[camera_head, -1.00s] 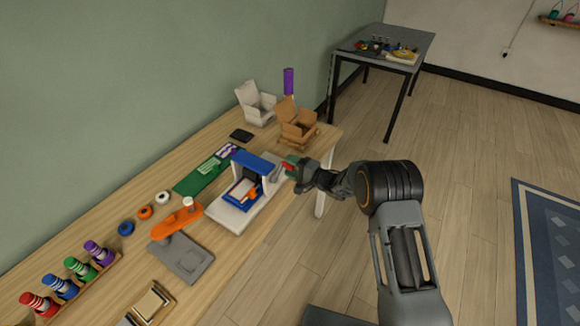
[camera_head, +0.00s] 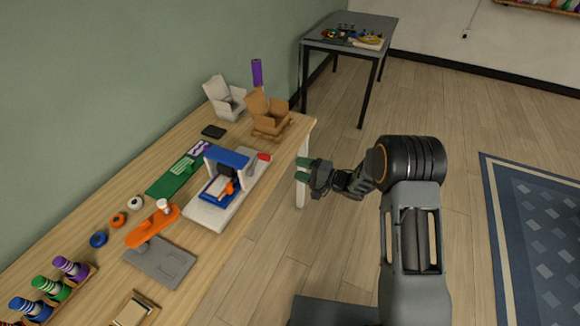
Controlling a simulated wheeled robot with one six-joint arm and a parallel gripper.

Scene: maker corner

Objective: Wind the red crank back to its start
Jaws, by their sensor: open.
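The red crank (camera_head: 263,157) shows as a small red knob at the right end of a device with a blue top (camera_head: 227,157) and a pale base (camera_head: 205,218), near the table's right edge. A grey piece (camera_head: 251,166) lies beside the red knob. My gripper (camera_head: 303,169) is open and empty, off to the right of the crank and apart from it, past the table edge. Its green-tipped fingers point left toward the table. The crank's exact turn angle is too small to tell.
A grey table (camera_head: 345,45) stands behind.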

